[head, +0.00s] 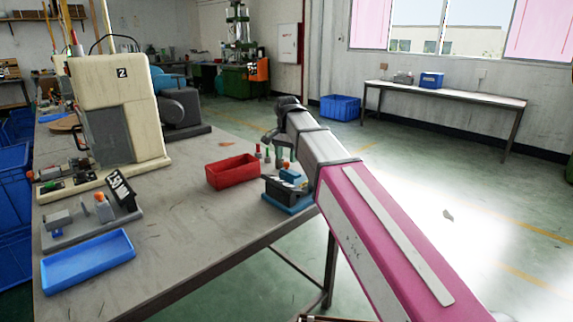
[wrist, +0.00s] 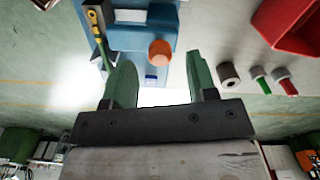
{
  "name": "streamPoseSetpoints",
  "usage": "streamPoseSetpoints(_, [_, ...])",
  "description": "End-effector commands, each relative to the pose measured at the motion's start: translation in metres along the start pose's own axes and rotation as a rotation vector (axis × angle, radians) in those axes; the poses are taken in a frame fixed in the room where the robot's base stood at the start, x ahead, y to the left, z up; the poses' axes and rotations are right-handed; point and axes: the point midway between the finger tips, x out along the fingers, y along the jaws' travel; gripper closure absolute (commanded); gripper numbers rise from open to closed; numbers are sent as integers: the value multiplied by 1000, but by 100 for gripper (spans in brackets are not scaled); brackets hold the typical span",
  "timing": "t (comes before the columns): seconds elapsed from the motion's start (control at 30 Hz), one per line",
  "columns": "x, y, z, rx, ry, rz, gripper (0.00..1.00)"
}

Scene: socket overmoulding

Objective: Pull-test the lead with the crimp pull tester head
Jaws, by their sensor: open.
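My gripper (head: 277,137) is over the table's right end, and its two green fingers are spread wide in the wrist view (wrist: 158,64). Nothing is held between them. A blue bench device (head: 289,198) stands below it, partly hidden by my arm. Its orange knob (wrist: 159,52) shows between the fingertips; I cannot tell the gap in depth. A yellow and green tool-like part (wrist: 98,30) lies along the device's left side. A grey fixture with a black lettered plate (head: 122,190) stands at the left. I cannot tell which device is the pull tester, and no lead can be made out.
A red bin (head: 233,173) is left of the blue device, with several small coloured-tip pegs (wrist: 281,78) near it. A blue tray (head: 88,262) is at the table's front left. A cream machine (head: 120,110) stands behind. The table's middle front is clear.

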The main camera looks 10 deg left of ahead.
Motion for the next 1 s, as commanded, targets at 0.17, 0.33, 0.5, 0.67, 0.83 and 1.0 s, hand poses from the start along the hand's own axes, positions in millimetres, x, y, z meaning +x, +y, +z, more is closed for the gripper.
streamPoseSetpoints(0.17, [22,0,0,0,-1,1,48])
streamPoseSetpoints(0.33, [31,0,0,0,0,0,48])
streamPoseSetpoints(0.5, [33,0,0,0,0,0,48])
streamPoseSetpoints(0.67, [33,0,0,0,0,0,51])
streamPoseSetpoints(0.83, [33,0,0,0,0,0,100])
streamPoseSetpoints(1.0, [33,4,1,1,0,0,100])
